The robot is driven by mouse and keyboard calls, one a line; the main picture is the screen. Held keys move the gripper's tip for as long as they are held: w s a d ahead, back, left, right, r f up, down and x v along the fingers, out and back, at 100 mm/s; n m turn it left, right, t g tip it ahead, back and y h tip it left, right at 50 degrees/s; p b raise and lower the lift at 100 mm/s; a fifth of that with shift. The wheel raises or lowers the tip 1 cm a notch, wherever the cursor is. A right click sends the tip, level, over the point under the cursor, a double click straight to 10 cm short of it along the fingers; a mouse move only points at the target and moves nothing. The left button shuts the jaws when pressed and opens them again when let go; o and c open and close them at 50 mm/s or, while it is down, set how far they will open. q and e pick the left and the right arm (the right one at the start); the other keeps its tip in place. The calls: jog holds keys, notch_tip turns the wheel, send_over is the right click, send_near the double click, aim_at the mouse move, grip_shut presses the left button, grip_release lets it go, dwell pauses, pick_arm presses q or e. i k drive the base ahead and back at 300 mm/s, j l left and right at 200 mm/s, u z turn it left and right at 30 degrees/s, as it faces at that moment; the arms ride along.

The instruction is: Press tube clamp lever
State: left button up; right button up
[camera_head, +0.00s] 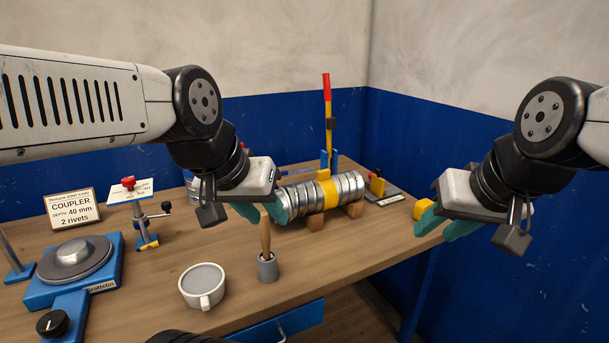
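The tube clamp lever (327,100) stands upright at the back of the bench, yellow below with a red grip on top. Its yellow clamp band (326,189) sits around the ribbed silver duct (347,187), which lies on wooden supports. My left gripper (262,212) is in front of the duct's left end, teal fingers pointing down and right; I cannot tell whether it touches. My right gripper (438,228) is at the bench's right edge, right of the duct and apart from the lever. The finger gaps of both grippers are unclear.
A grey-filled cup (203,287) and a brush in a grey holder (267,266) stand in front. A blue turntable device (74,262), a coupler sign (73,208) and a small red-topped stand (148,240) are at left. A yellow block (422,209) is beside my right gripper.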

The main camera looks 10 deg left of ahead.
aim_at(330, 123)
jog(key=i+l+u, duration=0.25)
jog(key=l+u, duration=0.2)
jog(key=l, duration=0.3)
jog(key=l+u, duration=0.25)
jog(key=l, duration=0.15)
jog(key=i+l+u, duration=0.1)
jog(key=i, duration=0.3)
